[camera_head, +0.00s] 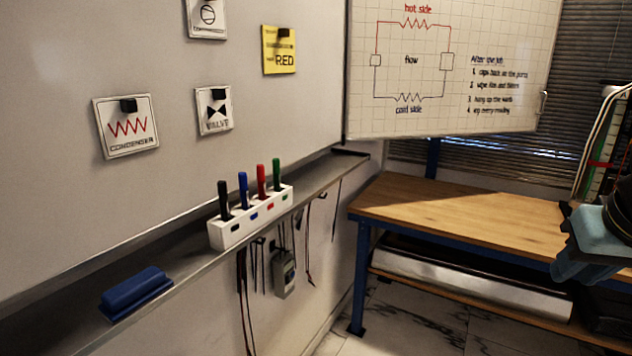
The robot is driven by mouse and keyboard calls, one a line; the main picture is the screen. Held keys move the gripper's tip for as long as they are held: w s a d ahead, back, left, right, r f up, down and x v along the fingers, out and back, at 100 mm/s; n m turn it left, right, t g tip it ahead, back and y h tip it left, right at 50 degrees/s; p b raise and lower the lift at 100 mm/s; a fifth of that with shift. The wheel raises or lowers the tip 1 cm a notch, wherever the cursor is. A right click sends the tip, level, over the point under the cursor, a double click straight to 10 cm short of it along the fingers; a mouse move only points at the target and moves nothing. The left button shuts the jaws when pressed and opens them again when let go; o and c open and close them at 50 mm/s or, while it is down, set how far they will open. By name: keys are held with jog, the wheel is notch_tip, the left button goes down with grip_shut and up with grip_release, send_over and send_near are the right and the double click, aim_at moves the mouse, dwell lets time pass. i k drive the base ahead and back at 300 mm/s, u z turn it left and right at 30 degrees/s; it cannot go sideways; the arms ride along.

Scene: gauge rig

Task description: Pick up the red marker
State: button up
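The red marker (262,180) stands upright in a white marker holder (228,235) on the ledge below the whiteboard. It is third from the left, between a blue marker (243,189) and a green marker (276,173). A black marker (224,199) stands at the left end. The lower ends of the markers are hidden in the holder. A blue-grey and black part, which looks like my arm, shows at the right edge, far from the holder. I see no gripper fingers.
A blue eraser (137,292) lies on the ledge (190,262) left of the holder. Cords and a small grey device (284,273) hang below the ledge. A wooden bench (460,218) stands at right. Magnet-held cards, including a yellow one (279,50), are on the board above.

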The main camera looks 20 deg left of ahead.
aim_at(259, 169)
jog(key=u, duration=0.8)
jog(key=i, duration=0.1)
jog(key=z, duration=2)
jog(key=k, duration=2.6)
jog(key=u, duration=1.35)
jog(key=i, duration=1)
jog(key=z, duration=0.05)
